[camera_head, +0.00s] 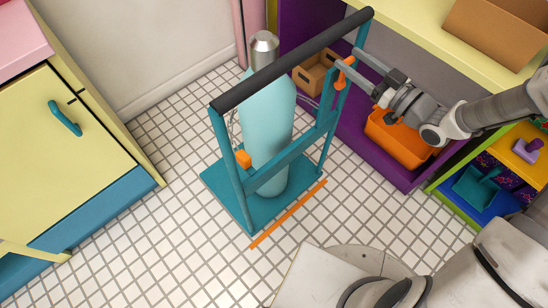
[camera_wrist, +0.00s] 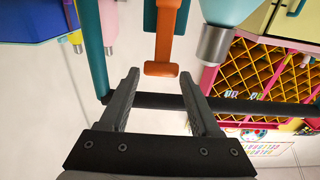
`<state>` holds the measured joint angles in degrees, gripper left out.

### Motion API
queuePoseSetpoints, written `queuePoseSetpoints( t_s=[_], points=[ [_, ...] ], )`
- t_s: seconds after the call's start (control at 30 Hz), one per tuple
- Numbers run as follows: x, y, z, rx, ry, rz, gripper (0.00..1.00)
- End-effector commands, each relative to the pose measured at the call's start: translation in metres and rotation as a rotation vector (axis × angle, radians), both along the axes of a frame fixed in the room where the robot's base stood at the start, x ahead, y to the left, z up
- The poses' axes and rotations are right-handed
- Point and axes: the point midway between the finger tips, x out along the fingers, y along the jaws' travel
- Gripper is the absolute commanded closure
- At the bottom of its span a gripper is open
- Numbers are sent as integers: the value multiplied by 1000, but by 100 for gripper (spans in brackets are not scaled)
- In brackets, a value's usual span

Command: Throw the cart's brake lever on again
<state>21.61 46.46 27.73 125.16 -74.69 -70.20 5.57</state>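The teal cart (camera_head: 235,190) stands on the tiled floor and carries a light-blue gas cylinder (camera_head: 266,125) with a grey top. Its black push bar (camera_head: 295,60) runs across the top. An orange brake lever (camera_head: 341,76) is mounted at the cart's right post, below the bar. In the wrist view the lever (camera_wrist: 164,38) ends in a wide orange grip piece, seen between my fingertips. My gripper (camera_head: 346,63) is open, its two fingers spread at the lever; it also shows in the wrist view (camera_wrist: 160,76). No finger visibly touches the lever.
An orange strip (camera_head: 288,213) lies on the floor along the cart's base. A purple shelf unit with an orange bin (camera_head: 400,140) and a cardboard box (camera_head: 315,73) stands behind. A yellow cabinet (camera_head: 60,140) is at the left. Tiled floor is free in front of the cart.

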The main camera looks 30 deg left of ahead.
Motion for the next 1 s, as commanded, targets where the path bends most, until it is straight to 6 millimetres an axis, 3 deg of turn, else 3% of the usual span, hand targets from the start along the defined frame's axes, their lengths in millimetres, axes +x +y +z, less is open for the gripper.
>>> queuePoseSetpoints(
  t_s=[0.07,0.47,1.0],
  points=[
    [0,0,0,-1,0,0,20],
    [-1,-4,-1,-2,2,-1,20],
    [-13,-37,-2,-2,2,-1,20]
  ],
)
